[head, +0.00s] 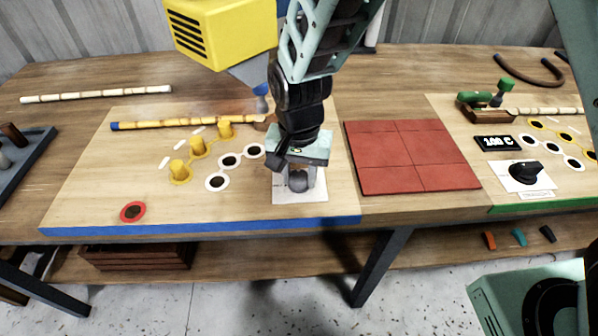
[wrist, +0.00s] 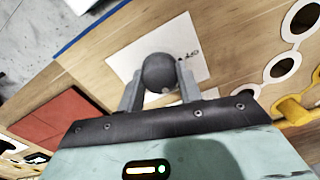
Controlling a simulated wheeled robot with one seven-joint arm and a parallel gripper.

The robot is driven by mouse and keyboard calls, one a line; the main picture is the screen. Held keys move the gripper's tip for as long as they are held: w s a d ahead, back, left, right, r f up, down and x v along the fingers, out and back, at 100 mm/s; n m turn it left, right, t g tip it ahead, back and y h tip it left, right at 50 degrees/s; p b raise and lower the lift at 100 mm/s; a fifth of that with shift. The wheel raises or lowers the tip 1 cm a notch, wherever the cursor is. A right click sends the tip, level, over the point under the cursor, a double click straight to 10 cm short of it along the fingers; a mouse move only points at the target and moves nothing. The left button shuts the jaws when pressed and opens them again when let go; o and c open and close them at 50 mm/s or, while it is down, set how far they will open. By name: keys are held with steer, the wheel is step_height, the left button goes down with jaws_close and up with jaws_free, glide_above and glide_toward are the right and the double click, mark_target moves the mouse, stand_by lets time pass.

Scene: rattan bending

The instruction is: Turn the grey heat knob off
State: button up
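The grey heat knob (head: 298,181) sits on a white card (head: 315,193) near the front edge of the left wooden board. My gripper (head: 297,176) points down over it, with one finger on each side of the knob. In the wrist view the round knob (wrist: 159,73) shows between the two fingertips (wrist: 158,85), very close to both. I cannot tell whether the fingers press on it or leave a small gap. Part of the card and the knob's pointer mark are hidden by my gripper.
Yellow pegs (head: 197,147) and white rings (head: 229,160) stand left of my gripper. A yellow tool with a nozzle (head: 222,35) hangs behind. A red tiled pad (head: 411,156) lies right. A black knob (head: 525,172) and a "100 C" display (head: 497,143) are farther right.

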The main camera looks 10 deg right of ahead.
steer(key=n+p, duration=0.1)
steer(key=n, duration=0.3)
steer(key=shift+r+n, duration=0.15)
steer(key=shift+n, duration=0.25)
steer(key=n+p, duration=0.1)
steer(key=n, duration=0.3)
steer(key=shift+n, duration=0.3)
steer(key=n+p, duration=0.1)
steer(key=n, duration=0.3)
steer(key=shift+n+p, duration=0.4)
steer(key=shift+n, duration=1.8)
steer(key=o, duration=1)
